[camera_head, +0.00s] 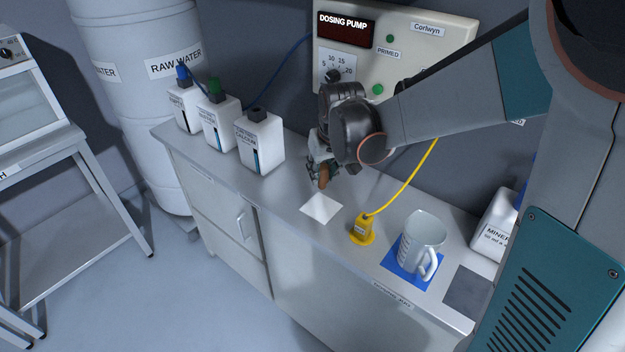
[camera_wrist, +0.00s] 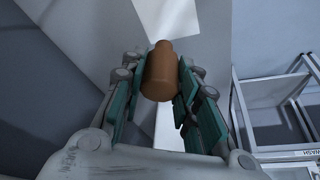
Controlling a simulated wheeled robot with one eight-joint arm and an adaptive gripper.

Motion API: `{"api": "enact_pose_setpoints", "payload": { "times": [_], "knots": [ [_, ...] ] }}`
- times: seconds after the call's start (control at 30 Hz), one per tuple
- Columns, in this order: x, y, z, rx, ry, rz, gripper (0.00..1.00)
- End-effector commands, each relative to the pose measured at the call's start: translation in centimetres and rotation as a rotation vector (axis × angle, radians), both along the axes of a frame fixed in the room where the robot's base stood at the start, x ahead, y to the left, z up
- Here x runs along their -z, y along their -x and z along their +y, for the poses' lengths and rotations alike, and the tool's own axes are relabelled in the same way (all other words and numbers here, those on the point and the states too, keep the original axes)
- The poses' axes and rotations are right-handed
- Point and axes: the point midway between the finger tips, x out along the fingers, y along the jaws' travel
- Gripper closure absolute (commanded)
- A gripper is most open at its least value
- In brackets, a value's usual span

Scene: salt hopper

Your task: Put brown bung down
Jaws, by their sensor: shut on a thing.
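The brown bung (camera_head: 323,177) is held in my gripper (camera_head: 319,172), above the grey counter (camera_head: 290,200) and just up and behind a white square (camera_head: 321,208) in the head view. In the wrist view the brown bung (camera_wrist: 160,73) sits between the teal-padded fingers of my gripper (camera_wrist: 158,88), which are shut on it. A white patch (camera_wrist: 168,128) shows below the bung in the wrist view. The exact gap between bung and counter cannot be told.
A yellow plug-like piece (camera_head: 362,229) with a yellow cord stands right of the white square. A clear jug (camera_head: 422,240) stands on a blue square. White bottles (camera_head: 260,142) stand at the left. The dosing pump (camera_head: 390,50) is behind. A grey square (camera_head: 466,290) is at the right.

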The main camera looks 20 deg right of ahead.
Motion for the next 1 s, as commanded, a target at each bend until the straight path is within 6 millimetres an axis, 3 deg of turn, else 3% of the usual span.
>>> {"api": "enact_pose_setpoints", "payload": {
  "times": [0.1,0.37,0.6,1.0],
  "knots": [
    [2.4,-0.1,0.0,0.000,0.000,0.000,1.00],
    [4.0,-0.1,0.0,0.000,0.000,0.000,1.00],
    [7.3,-0.1,0.0,0.000,0.000,0.000,1.00],
    [7.9,0.0,0.0,0.000,0.000,0.000,1.00]
  ]
}}
